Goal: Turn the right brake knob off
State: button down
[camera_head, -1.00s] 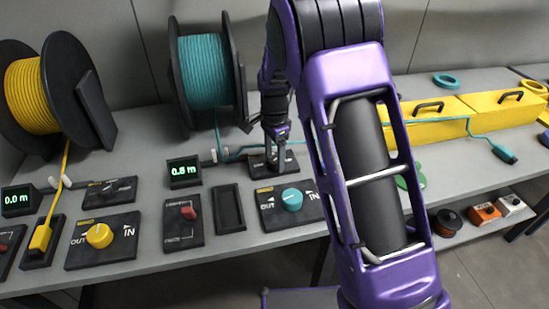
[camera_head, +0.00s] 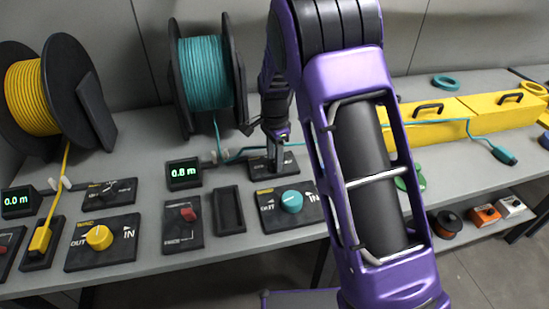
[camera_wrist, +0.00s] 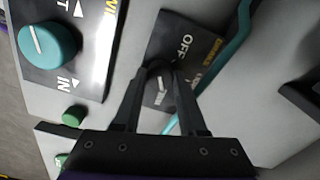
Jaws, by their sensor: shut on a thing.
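The right brake knob (camera_wrist: 158,85) is a dark knob on a black plate marked OFF (camera_wrist: 180,45), seen in the wrist view. My gripper (camera_wrist: 157,72) is shut on this knob, with one finger on each side. In the head view my gripper (camera_head: 275,160) reaches down onto the brake plate (camera_head: 289,164) behind the teal knob panel. The knob itself is hidden there by the fingers. A pale pointer mark shows on the knob in the wrist view.
The teal winding knob (camera_head: 292,201) sits on its IN/OUT panel just in front. The teal spool (camera_head: 206,72) stands behind left, and a display (camera_head: 184,173) reads 0.8 m. Teal cable (camera_wrist: 215,65) runs close beside the brake plate. Yellow boxes (camera_head: 430,116) stand to the right.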

jog(key=shift+n, duration=0.3)
jog(key=n+p, duration=0.1)
jog(key=n, duration=0.3)
jog(key=shift+n, duration=0.4)
jog(key=n+p, duration=0.1)
jog(key=n, duration=0.5)
jog(key=shift+n, duration=0.3)
jog(key=n+p, duration=0.1)
jog(key=n, duration=0.5)
jog(key=shift+r, duration=0.1)
jog(key=n+p, duration=0.1)
jog(key=n, duration=0.4)
jog(key=shift+n+p, duration=0.3)
jog(key=shift+n, duration=0.1)
jog(key=shift+c, duration=2.3)
grip_release()
